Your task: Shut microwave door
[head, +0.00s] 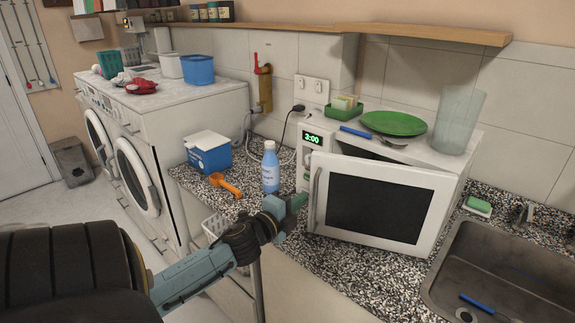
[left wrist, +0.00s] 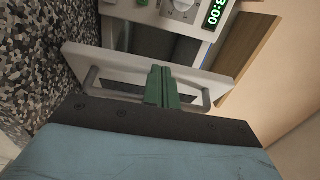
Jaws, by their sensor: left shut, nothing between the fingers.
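The white microwave (head: 449,160) stands on the speckled counter with a green 3:00 display. Its door (head: 436,215), with a dark window, is partly open, its handle side swung out from the body. The vertical handle (head: 314,200) is on the door's left side. My left gripper (head: 298,203) is shut and empty, just left of the handle. In the left wrist view, the closed green fingers (left wrist: 162,88) overlap the handle (left wrist: 98,88), with the door edge (left wrist: 118,60) and a dark gap behind. I cannot tell if they touch. My right gripper is out of view.
A blue bottle (head: 270,168), an orange scoop (head: 225,184) and a blue box (head: 208,154) sit left of the microwave. A green plate (head: 394,123) and clear vase (head: 459,120) stand on top. A sink (head: 500,268) is at right.

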